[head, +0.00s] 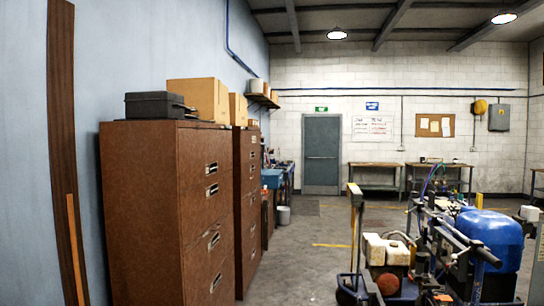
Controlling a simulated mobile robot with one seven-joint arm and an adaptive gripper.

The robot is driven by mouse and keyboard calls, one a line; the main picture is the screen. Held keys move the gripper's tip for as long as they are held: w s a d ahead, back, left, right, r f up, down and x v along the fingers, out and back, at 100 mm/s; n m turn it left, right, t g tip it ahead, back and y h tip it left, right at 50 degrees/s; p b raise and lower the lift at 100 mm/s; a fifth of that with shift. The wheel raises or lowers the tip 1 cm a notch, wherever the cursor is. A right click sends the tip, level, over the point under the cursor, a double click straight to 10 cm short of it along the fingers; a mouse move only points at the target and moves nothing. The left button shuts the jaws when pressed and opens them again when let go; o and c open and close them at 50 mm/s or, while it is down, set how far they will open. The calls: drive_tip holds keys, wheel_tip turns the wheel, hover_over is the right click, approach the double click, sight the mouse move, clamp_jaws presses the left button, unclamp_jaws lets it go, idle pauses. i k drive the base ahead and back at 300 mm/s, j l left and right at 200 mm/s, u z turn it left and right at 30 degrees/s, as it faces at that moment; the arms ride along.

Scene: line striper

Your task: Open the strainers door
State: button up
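No door marked as the strainers door can be made out in the head view. The line striper (440,250) stands at the lower right, with a blue rounded tank (490,236), hoses and a metal frame. A closed grey-green door (321,155) is in the far wall, under a green sign. Two tall brown drawer cabinets, a near one (150,215) and a farther one (246,200), stand along the left wall; their drawers look shut. I cannot tell whether any of these bears the strainers door. My gripper is not in view.
Cardboard boxes (198,97) and a black case (154,105) sit on the cabinets. A grey bin (283,216) stands beyond them. Workbenches (376,178) line the back wall. Free grey floor (300,255) runs between the cabinets and the striper.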

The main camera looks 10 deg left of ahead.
sight(203, 155)
drive_tip(key=i+j, duration=0.2)
drive_tip(key=i, duration=0.3)
drive_tip(key=i+j, duration=0.25)
drive_tip(key=i, duration=0.2)
drive_tip(key=i+j, duration=0.2)
drive_tip(key=i, duration=0.3)
drive_tip(key=i+j+u, duration=0.1)
drive_tip(key=i, duration=0.4)
drive_tip(key=i+j, duration=0.3)
drive_tip(key=i, duration=0.2)
